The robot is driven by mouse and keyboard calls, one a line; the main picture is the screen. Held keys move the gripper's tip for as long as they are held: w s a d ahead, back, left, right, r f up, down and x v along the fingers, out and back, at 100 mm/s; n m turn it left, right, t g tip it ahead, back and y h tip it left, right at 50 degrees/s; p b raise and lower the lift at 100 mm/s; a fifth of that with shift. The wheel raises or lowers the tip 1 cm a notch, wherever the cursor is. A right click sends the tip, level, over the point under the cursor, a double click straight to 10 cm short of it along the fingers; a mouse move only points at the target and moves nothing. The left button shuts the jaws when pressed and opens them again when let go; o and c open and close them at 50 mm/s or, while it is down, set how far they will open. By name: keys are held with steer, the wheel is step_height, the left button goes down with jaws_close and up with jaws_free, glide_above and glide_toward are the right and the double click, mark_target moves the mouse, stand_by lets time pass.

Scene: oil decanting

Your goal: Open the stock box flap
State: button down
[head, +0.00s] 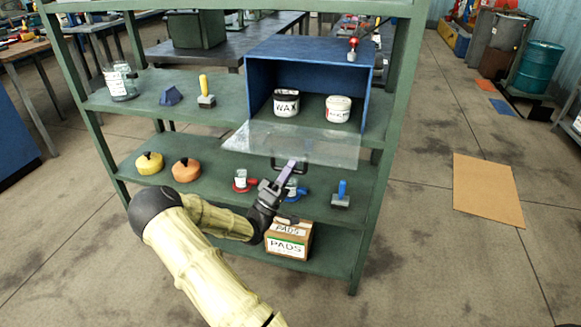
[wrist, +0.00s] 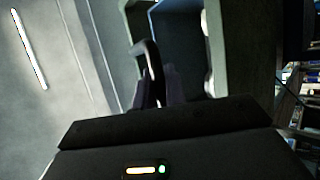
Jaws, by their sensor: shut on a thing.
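The stock box (head: 305,62) is blue and stands on the upper shelf of the green rack in the head view. Its clear flap (head: 320,146) is tilted down and forward from the box's lower front, so the front of the box is open. A dark handle (head: 303,167) sits at the flap's front edge. My gripper (head: 290,170) is shut on the handle, below the flap's edge. In the wrist view, a dark curved handle (wrist: 150,70) shows at the fingers, and the box interior shows beyond, dim.
A WAX tub (head: 286,104) and a second white tub (head: 338,109) stand inside the box. The green rack (head: 110,103) holds a jar (head: 120,82), tools and yellow (head: 149,163) and orange (head: 186,170) round items. A PADS carton (head: 288,241) stands below my gripper.

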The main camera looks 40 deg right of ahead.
steer(key=shift+a+f, duration=0.15)
steer(key=c, duration=1.9)
jaws_free()
steer(key=shift+o, duration=0.9)
steer(key=shift+a, duration=0.15)
steer(key=shift+a+f, duration=0.25)
steer(key=v, duration=1.6)
steer(key=shift+f, duration=0.2)
steer(key=shift+a, duration=0.15)
